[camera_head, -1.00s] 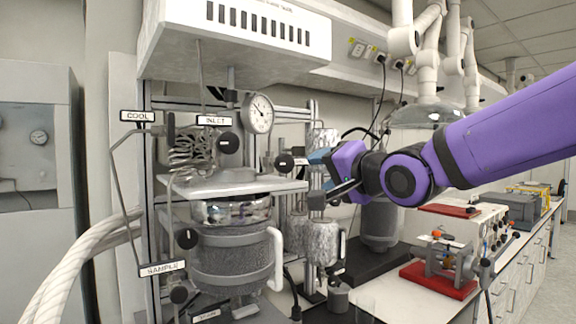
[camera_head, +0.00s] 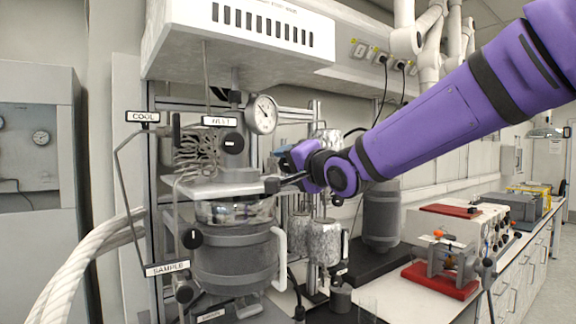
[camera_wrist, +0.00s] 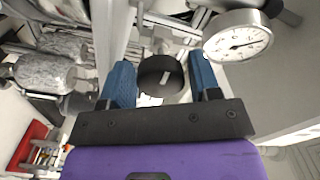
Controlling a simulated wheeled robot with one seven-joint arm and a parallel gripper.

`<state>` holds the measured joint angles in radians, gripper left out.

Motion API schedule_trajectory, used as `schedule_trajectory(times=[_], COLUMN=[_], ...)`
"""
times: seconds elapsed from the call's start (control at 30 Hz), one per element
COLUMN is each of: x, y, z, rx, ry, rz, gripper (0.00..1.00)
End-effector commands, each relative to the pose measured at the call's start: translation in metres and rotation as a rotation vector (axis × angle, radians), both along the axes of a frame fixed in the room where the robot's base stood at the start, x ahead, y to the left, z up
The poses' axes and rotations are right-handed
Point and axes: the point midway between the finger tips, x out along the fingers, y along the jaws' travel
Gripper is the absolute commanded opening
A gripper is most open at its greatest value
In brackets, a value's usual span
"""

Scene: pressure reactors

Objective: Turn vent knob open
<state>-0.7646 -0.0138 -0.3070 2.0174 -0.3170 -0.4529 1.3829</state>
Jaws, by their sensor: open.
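A round black knob (camera_wrist: 160,76) with a white pointer line shows in the wrist view, between the two blue fingertips of my gripper (camera_wrist: 160,66). It fits the vent knob, but I see no readable vent label. The fingers stand apart on either side of the knob, with visible gaps, so they do not seem to touch it. In the head view my gripper (camera_head: 275,168) reaches in from the right, beside the reactor lid and below the gauge. It covers the knob there.
A pressure gauge (camera_head: 262,113) sits just above my gripper, close to the right finger in the wrist view. The reactor lid (camera_head: 222,187), the inlet knob (camera_head: 233,143) and the sample knob (camera_head: 192,238) are to the left. A metal vessel (camera_head: 325,243) hangs below.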

Motion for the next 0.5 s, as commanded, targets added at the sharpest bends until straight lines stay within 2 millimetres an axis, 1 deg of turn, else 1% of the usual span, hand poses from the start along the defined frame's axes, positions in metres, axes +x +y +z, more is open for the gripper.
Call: schedule_trajectory(times=[0.1,0.37,0.4,0.47,0.5], x=[0.0043,0.0050,0.0050,0.0050,0.0050], y=[0.0032,0.0035,0.0035,0.0034,0.0034], z=[-0.0004,-0.0004,-0.0003,-0.0002,-0.0002], rx=[0.000,0.000,0.000,0.000,0.000], ry=[0.001,0.000,0.000,0.000,0.000], rz=[0.000,0.000,0.000,0.000,0.000], gripper=[0.57,0.57,0.55,0.41,0.32])
